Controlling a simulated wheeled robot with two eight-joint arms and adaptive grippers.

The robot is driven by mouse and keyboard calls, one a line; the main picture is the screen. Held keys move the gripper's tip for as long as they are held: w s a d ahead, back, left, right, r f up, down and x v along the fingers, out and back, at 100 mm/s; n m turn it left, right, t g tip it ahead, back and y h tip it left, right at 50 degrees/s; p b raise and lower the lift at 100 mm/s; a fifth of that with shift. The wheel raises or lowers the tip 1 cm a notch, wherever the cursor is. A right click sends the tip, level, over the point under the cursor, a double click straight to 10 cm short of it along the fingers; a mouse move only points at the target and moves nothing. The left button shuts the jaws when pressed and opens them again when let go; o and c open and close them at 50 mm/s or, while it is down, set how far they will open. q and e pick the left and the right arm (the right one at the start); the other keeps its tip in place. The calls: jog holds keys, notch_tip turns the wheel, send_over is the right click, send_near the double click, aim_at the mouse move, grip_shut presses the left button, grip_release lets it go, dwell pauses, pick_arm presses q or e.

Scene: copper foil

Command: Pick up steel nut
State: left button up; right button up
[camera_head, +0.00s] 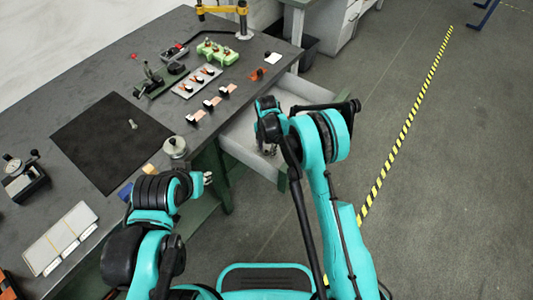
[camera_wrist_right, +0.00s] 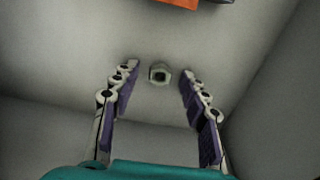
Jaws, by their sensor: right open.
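The steel nut (camera_wrist_right: 160,73) is a small grey ring with a dark hole, lying on the pale floor of a drawer in the right wrist view. My right gripper (camera_wrist_right: 158,82) is open, its two fingers on either side of the nut with a gap to each. In the head view my right gripper (camera_head: 267,148) reaches down into the open drawer (camera_head: 236,146), and my arm hides the nut there. My left gripper (camera_head: 208,178) is by the table's front edge, too small to tell whether open or shut.
Drawer walls rise close around my right gripper. An orange thing (camera_wrist_right: 178,3) shows at the top edge of the right wrist view. The dark table (camera_head: 75,80) holds a black mat (camera_head: 100,150), a green block (camera_head: 217,53) and several tools. Open floor lies to the right.

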jog(key=shift+r, duration=0.1)
grip_shut()
jog(key=shift+r, duration=0.1)
